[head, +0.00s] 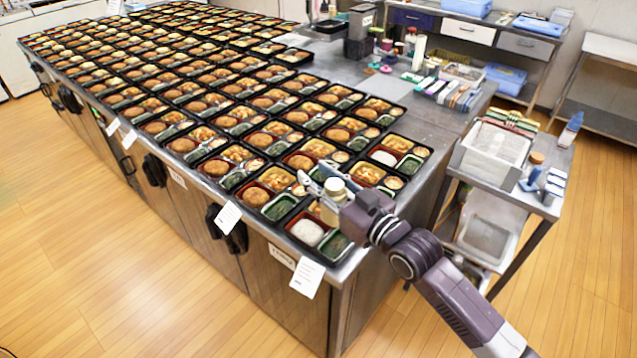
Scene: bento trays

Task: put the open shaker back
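A cream-coloured shaker (334,189) is above the bento trays near the table's front right corner. It looks roughly upright; its top is too small to tell if it is open. My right gripper (320,186) reaches in from the lower right with its fingers around the shaker and appears shut on it. The fingers partly hide the shaker. The nearest bento tray (318,256), with white rice and a green side, lies just below and in front. My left gripper is not in view.
Rows of filled bento trays cover most of the steel table (425,135). Utensils and boxes stand at the back.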

